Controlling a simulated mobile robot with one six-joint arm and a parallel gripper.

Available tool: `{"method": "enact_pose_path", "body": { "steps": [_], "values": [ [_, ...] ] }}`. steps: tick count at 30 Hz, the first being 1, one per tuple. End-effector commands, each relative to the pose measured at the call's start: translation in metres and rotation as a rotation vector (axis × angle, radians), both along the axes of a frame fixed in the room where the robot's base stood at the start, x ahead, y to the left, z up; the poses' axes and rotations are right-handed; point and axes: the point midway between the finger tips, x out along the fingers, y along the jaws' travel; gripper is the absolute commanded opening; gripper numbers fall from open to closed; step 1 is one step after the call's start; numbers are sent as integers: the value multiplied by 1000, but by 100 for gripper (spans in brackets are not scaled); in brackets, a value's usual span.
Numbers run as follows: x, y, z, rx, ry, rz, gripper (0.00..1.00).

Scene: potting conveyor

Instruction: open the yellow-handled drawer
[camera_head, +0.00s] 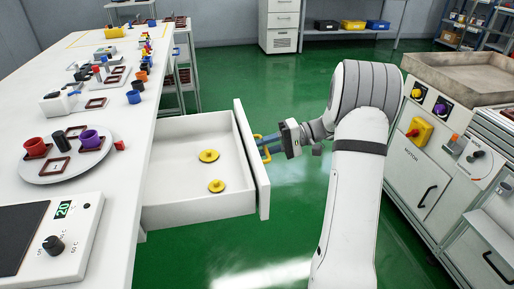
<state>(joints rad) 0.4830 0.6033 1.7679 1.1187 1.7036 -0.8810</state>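The white drawer (190,199) under the long white worktop is pulled out to the right. Two yellow round pieces lie on its floor, one (209,156) towards the back and one (216,186) nearer. The yellow handle (257,138) is on the outer face of the drawer front (250,160). My gripper (268,149) reaches in from the right with its blue-grey fingers at the handle. The fingers overlap the handle in this view, and I cannot tell whether they are closed on it.
The white worktop (110,215) holds a round plate (47,174) with cups and a scale (64,243) at its near end. A machine cabinet (405,165) stands at the right. Green floor (225,95) is clear behind the drawer.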

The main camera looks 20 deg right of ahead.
Motion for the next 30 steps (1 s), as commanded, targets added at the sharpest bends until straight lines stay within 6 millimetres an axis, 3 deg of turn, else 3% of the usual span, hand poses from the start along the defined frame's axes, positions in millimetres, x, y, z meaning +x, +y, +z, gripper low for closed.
{"method": "enact_pose_path", "body": {
  "steps": [5,18,30],
  "values": [
    [0,-8,2,0,1,0,25],
    [-3,-72,16,0,0,-1,25],
    [-3,-76,16,0,0,1,25]
  ]
}}
